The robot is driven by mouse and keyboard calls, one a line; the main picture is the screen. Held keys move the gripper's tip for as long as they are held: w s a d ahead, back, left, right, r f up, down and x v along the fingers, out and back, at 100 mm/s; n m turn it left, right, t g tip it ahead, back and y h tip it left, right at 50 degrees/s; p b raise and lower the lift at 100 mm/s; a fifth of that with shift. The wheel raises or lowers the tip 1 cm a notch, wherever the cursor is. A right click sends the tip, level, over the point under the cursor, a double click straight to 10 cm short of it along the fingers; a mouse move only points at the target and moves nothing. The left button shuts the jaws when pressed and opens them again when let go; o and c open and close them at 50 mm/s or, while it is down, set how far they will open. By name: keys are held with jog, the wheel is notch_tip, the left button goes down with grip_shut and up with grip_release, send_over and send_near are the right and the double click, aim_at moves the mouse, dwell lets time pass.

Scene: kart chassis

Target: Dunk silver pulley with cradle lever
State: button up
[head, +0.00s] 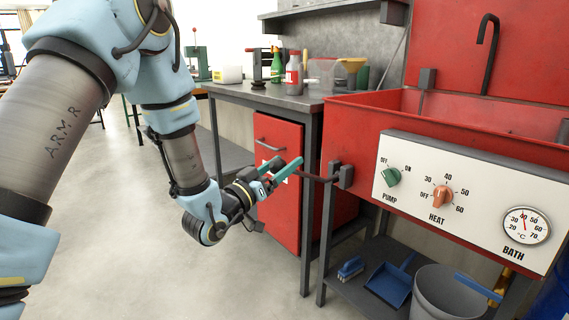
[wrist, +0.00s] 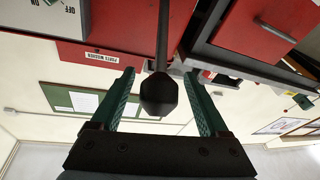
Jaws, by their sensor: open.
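My gripper (head: 286,163) is open, its two teal fingers pointing at the left side of the red parts washer (head: 345,125). The cradle lever (head: 317,178) is a dark rod reaching out from a bracket on the washer's left end; its outer end is hidden by the fingers in the head view. In the wrist view, the lever's round black knob (wrist: 160,95) appears between the open fingers (wrist: 160,98), with a gap on each side and its rod running toward the washer. I cannot see the silver pulley or the cradle; the inside of the tub is mostly hidden.
The front panel has a green pump knob (head: 391,177), an orange heat knob (head: 442,197) and a dial (head: 526,225). A grey bucket (head: 446,295) and blue dustpan (head: 392,283) are on the lower shelf. A workbench (head: 270,96) with a red cabinet stands behind my gripper. Open floor lies left.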

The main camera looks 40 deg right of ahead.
jog(key=v, duration=1)
jog(key=shift+b, duration=0.35)
jog(key=r+m+p, duration=0.1)
jog(key=p, duration=0.2)
jog(key=w+d+r+m+g+p, duration=0.1)
jog(key=p, duration=0.2)
jog(key=shift+g, duration=0.3)
jog(key=m+p, duration=0.1)
jog(key=p, duration=0.1)
jog(key=r+m+g+y+p, duration=0.1)
jog(key=p, duration=0.2)
jog(key=shift+w+d, duration=0.3)
jog(key=shift+w, duration=0.05)
jog(key=d+m+g+p, duration=0.1)
jog(key=d+p, duration=0.2)
jog(key=s+d+m+g+y+p, duration=0.1)
jog(key=d+m+p, duration=0.1)
jog(key=d+p, duration=0.1)
jog(key=d+f+m+g+p, duration=0.1)
jog(key=d+m+p, duration=0.1)
jog(key=d+p, duration=0.2)
jog(key=shift+s+y+p, duration=0.2)
jog(key=shift+y+p, duration=0.2)
jog(key=shift+p, duration=0.15)
jog(key=shift+c, duration=0.3)
